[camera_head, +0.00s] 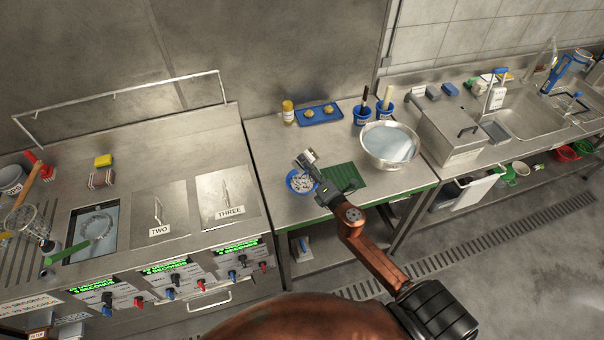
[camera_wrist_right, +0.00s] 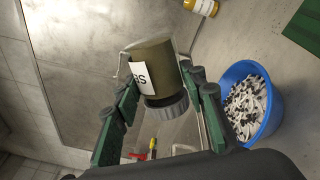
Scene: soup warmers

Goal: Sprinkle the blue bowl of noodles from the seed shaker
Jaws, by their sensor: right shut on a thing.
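The blue bowl (camera_head: 290,187) of noodles stands on the middle counter, just left of a green mat. Pale noodles with dark specks show inside it in the right wrist view (camera_wrist_right: 246,104). My right gripper (camera_head: 312,168) is shut on an olive-brown shaker (camera_wrist_right: 153,68) with a grey cap. The part of its label that shows reads "BS"; the rest is hidden. The shaker (camera_head: 304,157) is held above the counter, close to the bowl's far edge in the head view, and looks tilted. I cannot tell whether anything falls from it. My left gripper is not in view.
Another jar with a yellow-orange body (camera_head: 288,113) stands at the back, beside a blue tray (camera_head: 319,115). A large steel bowl (camera_head: 390,146) and blue utensil holders (camera_head: 362,117) are to the right. The green mat (camera_head: 345,178) lies under my right arm.

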